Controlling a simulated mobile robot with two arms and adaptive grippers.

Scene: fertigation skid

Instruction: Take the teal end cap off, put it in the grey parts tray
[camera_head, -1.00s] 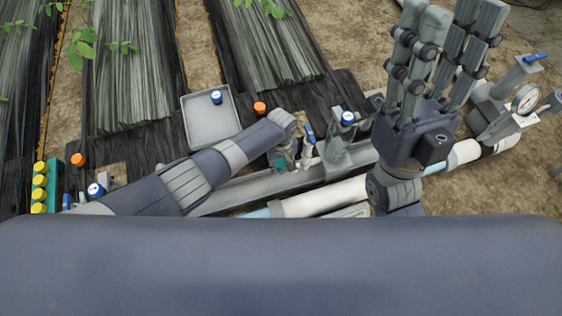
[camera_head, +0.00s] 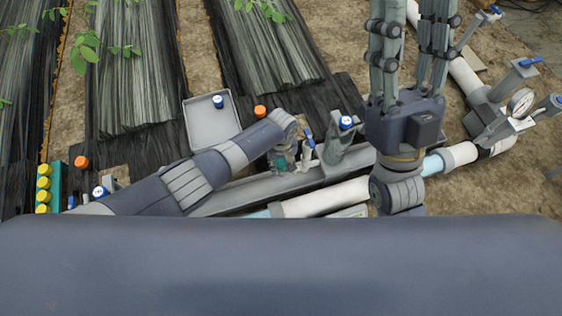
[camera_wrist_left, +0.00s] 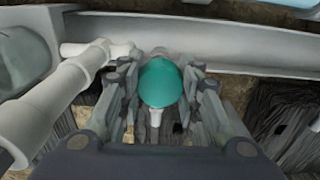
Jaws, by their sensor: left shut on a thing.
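The teal end cap (camera_wrist_left: 160,83) sits between the fingers of my left gripper (camera_wrist_left: 158,92), which is shut on it, in the left wrist view. A small whitish piece shows just below the cap. In the head view my left gripper (camera_head: 285,158) is low at the grey rail, and the cap is mostly hidden by it. I cannot tell whether the cap is still on its fitting. The grey parts tray (camera_head: 205,135) lies behind and left of this gripper. My right gripper (camera_head: 410,50) is raised, open and empty, fingers pointing up the picture.
A blue-topped item (camera_head: 218,101) is at the tray's far part. An orange cap (camera_head: 260,111) lies right of the tray. A white pipe (camera_head: 325,198) and grey rail (camera_head: 240,196) run across the front.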

